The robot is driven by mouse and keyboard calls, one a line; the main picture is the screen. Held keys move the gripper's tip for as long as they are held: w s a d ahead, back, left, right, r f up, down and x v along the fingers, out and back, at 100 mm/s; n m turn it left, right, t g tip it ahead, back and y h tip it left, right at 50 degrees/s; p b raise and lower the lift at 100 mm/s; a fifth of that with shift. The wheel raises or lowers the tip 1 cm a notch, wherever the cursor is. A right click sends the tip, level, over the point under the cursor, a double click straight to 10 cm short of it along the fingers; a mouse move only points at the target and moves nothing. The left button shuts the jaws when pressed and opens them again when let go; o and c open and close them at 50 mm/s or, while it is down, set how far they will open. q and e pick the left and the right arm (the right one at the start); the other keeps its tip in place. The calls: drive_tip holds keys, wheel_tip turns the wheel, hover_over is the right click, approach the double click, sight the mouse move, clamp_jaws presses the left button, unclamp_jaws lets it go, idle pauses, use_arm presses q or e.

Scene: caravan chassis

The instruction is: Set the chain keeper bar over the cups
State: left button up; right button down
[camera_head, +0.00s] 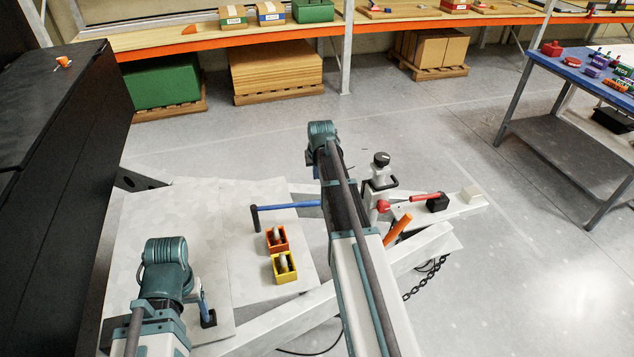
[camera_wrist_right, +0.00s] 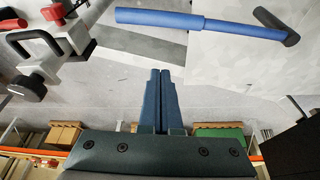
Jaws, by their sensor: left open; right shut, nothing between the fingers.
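A blue bar (camera_head: 290,206) with a dark crosspiece at one end lies across the pale frame and plates; I take it for the keeper bar. It also shows above my fingers in the right wrist view (camera_wrist_right: 205,23). My right gripper (camera_wrist_right: 161,100) is shut and empty, apart from the bar in that picture; my right arm hides it in the head view. An orange cup-like holder (camera_head: 277,239) and a yellow one (camera_head: 284,266) stand on the plate.
A coupling head with a black knob (camera_head: 381,160) and red-handled lever (camera_head: 425,197) stands right of my right arm. An orange handle (camera_head: 398,230) and a chain (camera_head: 428,278) are near it. A black cabinet (camera_head: 60,150) borders the left. Floor beyond the chassis is clear.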

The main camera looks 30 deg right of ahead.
sight(318, 201)
wheel_tip(318, 201, down, 9)
drive_tip(key=b, duration=0.8)
drive_tip(key=shift+s+a, duration=0.15)
drive_tip(key=shift+s, duration=0.25)
drive_tip(key=shift+s, duration=0.1)
drive_tip(key=shift+s+a+m, duration=0.3)
drive_tip(key=shift+s+m, duration=0.1)
drive_tip(key=shift+s, duration=0.3)
drive_tip(key=shift+s+a+m+g+h, duration=0.45)
drive_tip(key=shift+s+a+m, duration=1.65)
drive_tip(key=shift+a, duration=1.3)
drive_tip(key=shift+s+a+m+g+h, duration=0.45)
drive_tip(key=shift+s+a+m, duration=1.1)
drive_tip(key=shift+s+a, duration=1.4)
drive_tip(key=shift+s+a+m+g+h, duration=0.45)
drive_tip(key=shift+s+a+m, duration=1.4)
drive_tip(key=shift+a, duration=2.1)
